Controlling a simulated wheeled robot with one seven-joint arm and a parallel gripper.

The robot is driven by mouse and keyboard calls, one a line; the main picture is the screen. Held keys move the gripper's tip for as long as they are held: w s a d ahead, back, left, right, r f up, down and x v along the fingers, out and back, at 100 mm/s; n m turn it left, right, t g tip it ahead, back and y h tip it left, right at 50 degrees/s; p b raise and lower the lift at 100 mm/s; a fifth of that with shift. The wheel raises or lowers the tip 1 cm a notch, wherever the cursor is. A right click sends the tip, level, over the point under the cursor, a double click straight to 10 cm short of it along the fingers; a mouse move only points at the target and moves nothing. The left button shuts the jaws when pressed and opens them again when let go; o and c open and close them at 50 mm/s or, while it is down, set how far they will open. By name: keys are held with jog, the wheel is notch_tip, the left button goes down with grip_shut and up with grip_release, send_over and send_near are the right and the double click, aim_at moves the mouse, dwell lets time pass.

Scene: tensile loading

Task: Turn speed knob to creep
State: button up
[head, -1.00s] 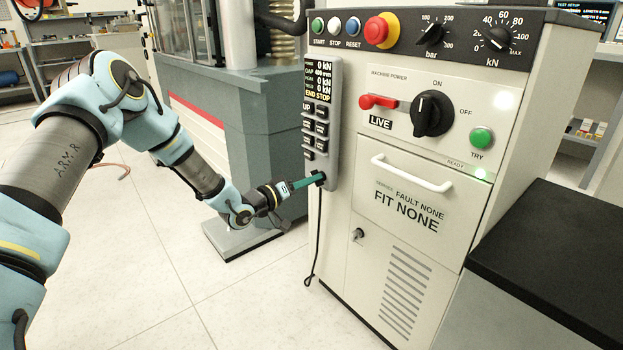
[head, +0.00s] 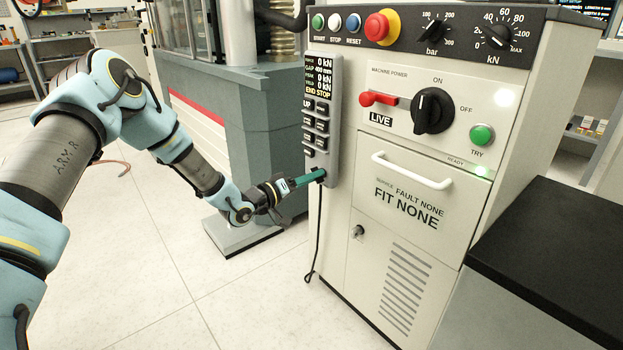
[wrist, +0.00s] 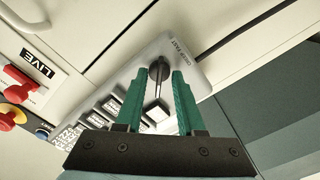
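The speed knob (wrist: 159,70) is a small dark knob at the lower end of the grey control pendant (wrist: 198,77), beside the lettering "CREEP FAST". My gripper (wrist: 161,74) has green fingers, one on each side of the knob, with a gap between them. I cannot tell whether either finger touches it. In the head view my gripper (head: 313,177) reaches the pendant's bottom from the left, and the knob (head: 319,174) is mostly hidden by the fingertips. The pendant (head: 334,150) hangs on the cabinet's left edge, its screen reading "END STOP". The knob's setting is not readable.
The pale cabinet (head: 409,280) carries a red switch (head: 378,99), a black power knob (head: 432,111) and a red stop button (head: 379,27). Pendant buttons (wrist: 113,107) lie close to the fingers. A cable hangs below the pendant.

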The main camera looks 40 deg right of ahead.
jog(key=a, duration=1)
jog(key=shift+w+a+p, duration=0.3)
jog(key=shift+a+p, duration=0.1)
jog(key=shift+p, duration=0.05)
